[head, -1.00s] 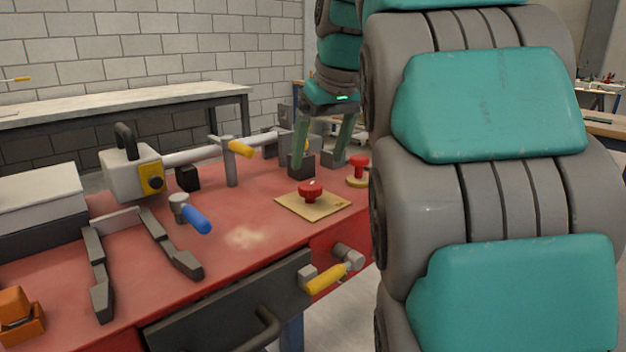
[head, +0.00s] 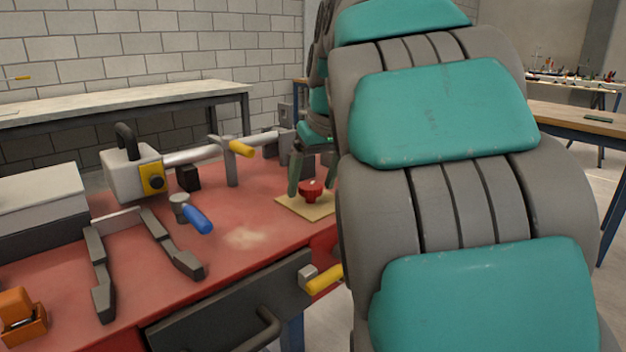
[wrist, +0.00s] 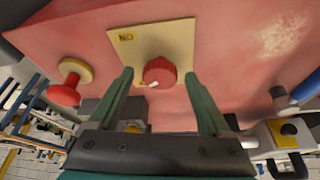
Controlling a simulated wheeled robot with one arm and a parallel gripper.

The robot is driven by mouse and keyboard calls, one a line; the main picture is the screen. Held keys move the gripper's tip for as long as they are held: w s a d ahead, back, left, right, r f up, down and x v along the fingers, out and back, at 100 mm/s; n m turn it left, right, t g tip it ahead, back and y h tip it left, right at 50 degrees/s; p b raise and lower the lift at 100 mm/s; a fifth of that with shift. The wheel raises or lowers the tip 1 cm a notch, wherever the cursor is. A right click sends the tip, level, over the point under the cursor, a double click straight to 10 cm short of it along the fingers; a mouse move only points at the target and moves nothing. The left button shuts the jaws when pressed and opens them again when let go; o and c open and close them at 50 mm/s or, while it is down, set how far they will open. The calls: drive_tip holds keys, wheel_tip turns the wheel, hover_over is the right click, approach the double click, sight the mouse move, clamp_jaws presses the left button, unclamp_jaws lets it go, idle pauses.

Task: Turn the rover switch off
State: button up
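A red round knob (head: 311,190) stands on a flat tan plate (head: 290,206) on the red table; it looks like the rover switch. In the wrist view, the red knob (wrist: 160,72) has a small white mark on its lower edge, and the plate (wrist: 178,38) has a dark-marked label in one corner. My gripper (wrist: 159,76) is open and empty, its two green fingers on either side of the knob in that view. I cannot tell whether they touch it. In the head view, my arm hides part of the gripper.
A second red knob (wrist: 64,92) on a yellow base stands beside the plate. A grey valve with a yellow handle (head: 240,148), a blue-handled valve (head: 197,218) and a pale box with a yellow-faced dial (head: 152,178) stand on the table. A yellow-handled lever (head: 323,279) juts from its front.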

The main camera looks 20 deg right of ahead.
clamp_jaws()
drive_tip(key=shift+w+f+n+y+b, duration=0.1)
drive_tip(key=shift+n+y+b, duration=0.4)
drive_tip(key=shift+n+b, duration=0.6)
drive_tip(key=shift+d+n, duration=0.1)
drive_tip(key=shift+n, duration=0.3)
drive_tip(key=shift+o, duration=0.5)
unclamp_jaws()
drive_tip(key=shift+r, duration=0.2)
drive_tip(key=p+v, duration=0.1)
drive_tip(key=v, duration=0.6)
drive_tip(key=shift+r, duration=0.35)
